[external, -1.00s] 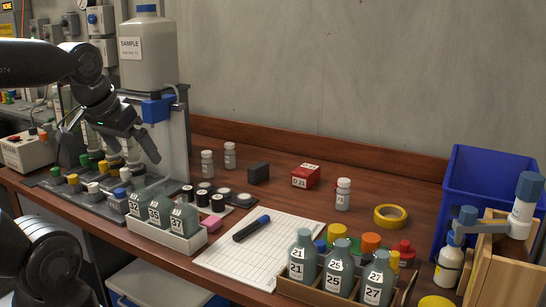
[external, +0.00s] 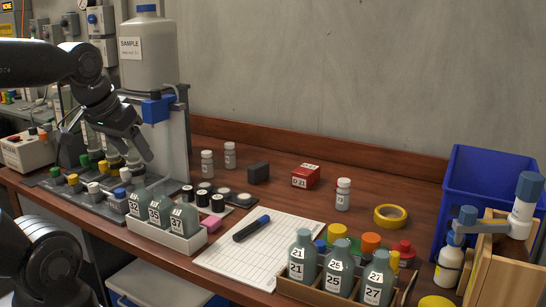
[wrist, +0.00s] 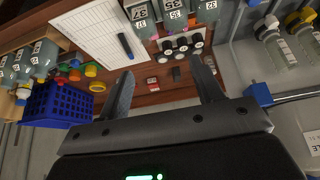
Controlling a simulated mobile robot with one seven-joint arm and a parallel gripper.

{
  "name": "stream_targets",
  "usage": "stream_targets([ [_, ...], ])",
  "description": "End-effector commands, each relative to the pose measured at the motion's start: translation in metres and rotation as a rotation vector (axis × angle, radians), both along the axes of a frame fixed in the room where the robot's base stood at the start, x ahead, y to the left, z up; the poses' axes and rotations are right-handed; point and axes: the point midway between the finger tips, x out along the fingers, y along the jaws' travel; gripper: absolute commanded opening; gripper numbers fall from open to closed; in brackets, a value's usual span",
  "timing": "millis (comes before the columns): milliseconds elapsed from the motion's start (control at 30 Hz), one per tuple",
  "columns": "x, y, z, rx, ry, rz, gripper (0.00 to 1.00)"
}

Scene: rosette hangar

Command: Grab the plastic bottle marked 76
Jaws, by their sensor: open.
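I cannot read the number 76 on any bottle. Three grey-green bottles (external: 160,212) marked 32, 35 and 37 stand in a white tray; they also show at the top of the wrist view (wrist: 175,12). Bottles marked 21, 25 and 27 (external: 338,272) stand in a wooden box at the front. Clear capped bottles (wrist: 282,48) show at the right of the wrist view, their labels too small to read. My gripper (external: 108,140) is open and empty above the left rack, partly hiding bottles behind it. Its fingers (wrist: 162,75) spread wide in the wrist view.
A large SAMPLE jug (external: 145,50) stands close behind my gripper. A paper sheet (external: 250,260) with a marker (external: 251,229) lies mid-bench. Small white vials (external: 343,194), a red box (external: 306,176) and yellow tape (external: 390,216) lie behind. A blue crate (external: 485,170) stands right.

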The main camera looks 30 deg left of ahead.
Motion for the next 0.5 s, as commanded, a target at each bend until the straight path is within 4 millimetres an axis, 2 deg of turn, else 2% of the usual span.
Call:
stream_targets([
  [167, 0.001, 0.0, 0.001, 0.0, 0.0, 0.001, 0.61],
  [267, 0.009, 0.001, 0.005, -0.002, 0.003, 0.007, 0.61],
  [367, 0.029, 0.004, 0.013, -0.007, 0.01, 0.02, 0.61],
  [500, 0.073, 0.009, 0.028, -0.017, 0.02, 0.048, 0.61],
])
